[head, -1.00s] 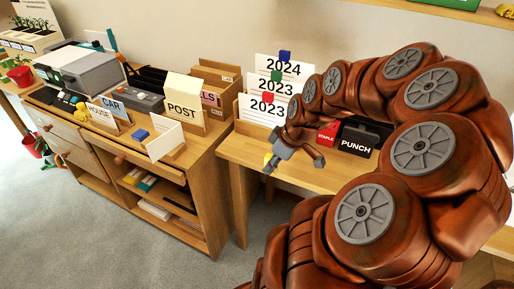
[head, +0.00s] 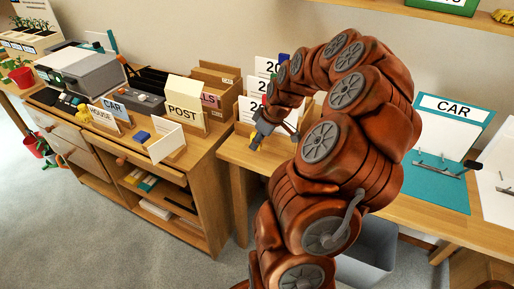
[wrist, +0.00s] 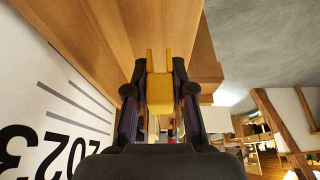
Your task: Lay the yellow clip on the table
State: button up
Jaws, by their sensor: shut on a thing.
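The yellow clip (head: 254,144) is small in the head view, at the tip of my gripper (head: 261,135). In the wrist view the yellow clip (wrist: 160,92) sits between the two dark fingers of my gripper (wrist: 160,85), which are shut on it. Its two thin prongs point away from my wrist. The wooden table (head: 235,153) lies beneath and beside it. In the wrist view the table top (wrist: 95,25) fills the upper left, close to the clip. I cannot tell whether the clip touches the table.
Numbered white cards (head: 248,110) stand behind my gripper, and one lies close on the left in the wrist view (wrist: 50,110). A wooden cabinet with a POST box (head: 184,112) is to the left. A teal CAR board (head: 435,185) lies to the right. A grey bin (head: 368,250) is below.

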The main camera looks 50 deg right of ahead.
aim_at(253, 154)
jog(key=shift+w+d+f, duration=0.1)
jog(key=shift+w+f, duration=0.05)
jog(key=shift+f, duration=1.65)
jog(key=shift+f, duration=0.2)
jog(key=o, duration=0.9)
jog(key=shift+r, duration=0.1)
